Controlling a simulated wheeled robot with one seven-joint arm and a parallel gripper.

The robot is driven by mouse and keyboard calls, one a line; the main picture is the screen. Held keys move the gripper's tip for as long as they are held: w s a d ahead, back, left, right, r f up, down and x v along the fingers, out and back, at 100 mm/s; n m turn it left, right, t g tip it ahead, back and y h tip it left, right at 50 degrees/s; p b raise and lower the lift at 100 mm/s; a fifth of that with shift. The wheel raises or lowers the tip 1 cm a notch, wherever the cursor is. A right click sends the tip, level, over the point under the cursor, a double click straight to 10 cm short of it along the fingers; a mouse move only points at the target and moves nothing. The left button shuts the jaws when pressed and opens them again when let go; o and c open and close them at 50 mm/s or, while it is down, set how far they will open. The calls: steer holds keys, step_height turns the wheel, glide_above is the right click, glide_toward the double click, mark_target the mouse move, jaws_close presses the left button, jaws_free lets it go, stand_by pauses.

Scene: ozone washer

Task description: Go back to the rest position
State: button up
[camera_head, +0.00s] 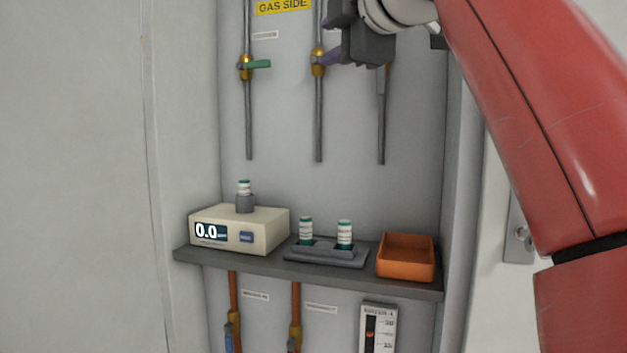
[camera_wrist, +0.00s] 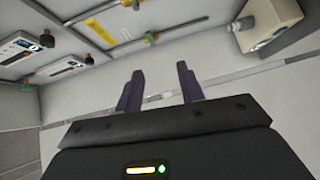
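My gripper shows at the top of the head view (camera_head: 362,46), in front of the upper pipes, where it hides part of the right-hand pipe. In the wrist view its two dark purple fingers (camera_wrist: 160,70) stand apart with nothing between them. My red arm reaches up across the right side of the head view. No separate object marks the rest position.
A grey shelf (camera_head: 300,267) holds a cream meter reading 0.0 (camera_head: 262,228), a dark rack (camera_head: 325,255) with two vials, and an orange tray (camera_head: 405,262). Another vial (camera_head: 244,188) stands on the meter. A green-handled valve (camera_head: 257,64) is left of my gripper.

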steer(key=s+d+f+m+g+h, duration=0.15)
steer(key=f+m, duration=0.25)
steer(key=f, duration=0.4)
steer(key=s+f+m+g+h, duration=0.1)
steer(key=f+m+h, duration=0.15)
steer(key=f, duration=0.55)
steer(key=s+d+f+m+g+h, duration=0.1)
steer(key=f+m+g+h, duration=0.1)
steer(key=f+m, duration=0.45)
steer(key=s+d+f+m+g, duration=0.1)
steer(key=s+d+f+m, duration=0.2)
steer(key=f, duration=0.8)
steer(key=s+d+f+m+g+h, duration=0.1)
steer(key=s+d+f+m+g, duration=0.1)
steer(key=s+f, duration=0.5)
steer(key=s+d+f+m+g, duration=0.2)
steer(key=s+d+f+m, duration=0.2)
steer(key=f, duration=1.2)
steer(key=shift+s+d+h, duration=0.3)
steer(key=shift+s+d, duration=0.15)
steer(key=shift+s, duration=0.6)
